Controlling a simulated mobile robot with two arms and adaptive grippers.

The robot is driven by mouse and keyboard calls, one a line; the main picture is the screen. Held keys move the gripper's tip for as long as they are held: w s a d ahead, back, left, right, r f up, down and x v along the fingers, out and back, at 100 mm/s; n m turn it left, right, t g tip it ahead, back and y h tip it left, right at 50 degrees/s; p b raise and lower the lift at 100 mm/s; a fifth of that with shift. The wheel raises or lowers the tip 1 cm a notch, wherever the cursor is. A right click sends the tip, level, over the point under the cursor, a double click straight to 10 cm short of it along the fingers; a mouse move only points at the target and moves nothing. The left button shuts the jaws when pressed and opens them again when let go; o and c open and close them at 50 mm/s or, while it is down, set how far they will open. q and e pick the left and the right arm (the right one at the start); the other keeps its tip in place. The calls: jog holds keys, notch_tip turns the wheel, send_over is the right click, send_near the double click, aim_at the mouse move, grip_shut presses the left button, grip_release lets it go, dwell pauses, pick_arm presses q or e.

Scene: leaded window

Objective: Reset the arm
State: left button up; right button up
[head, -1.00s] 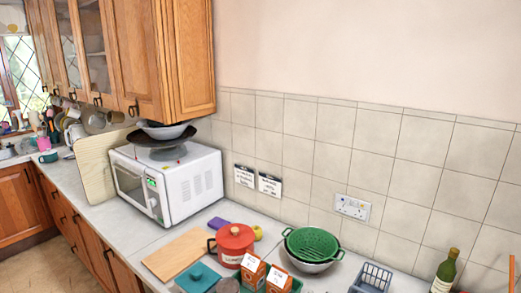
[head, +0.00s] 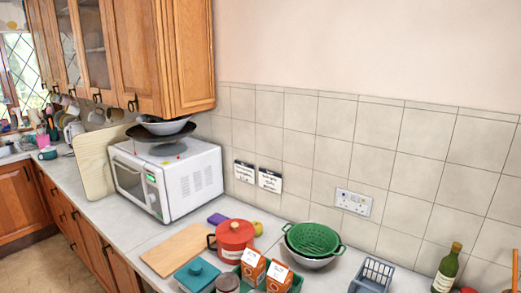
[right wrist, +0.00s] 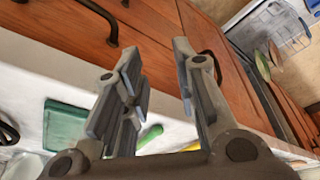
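My right gripper (right wrist: 157,55) shows only in the right wrist view. Its two grey fingers are apart with nothing held between them. Wooden cabinet fronts with dark handles (right wrist: 210,66) and a pale counter edge (right wrist: 60,58) lie beyond the fingers. No arm or gripper of mine can be made out in the head view, and my left gripper is in neither view.
Wall cupboards (head: 150,55) hang above left.

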jog(key=s+f+g+b, duration=0.1)
jog(key=s+f+b, duration=0.15)
jog(key=f, duration=1.15)
jog(key=s+f+b, duration=0.2)
jog(key=f+b, duration=0.2)
jog(key=f, duration=0.9)
jog(key=s+d+f+b, duration=0.1)
jog(key=s+f+b, duration=0.1)
jog(key=s+f, duration=0.5)
jog(key=s+d+f+g+b, duration=0.1)
jog(key=s+d+f+b, duration=0.1)
jog(key=s+f, duration=0.6)
notch_tip(320, 180, down, 4)
jog(key=shift+s+r+b, duration=0.2)
jog(key=shift+b, duration=0.25)
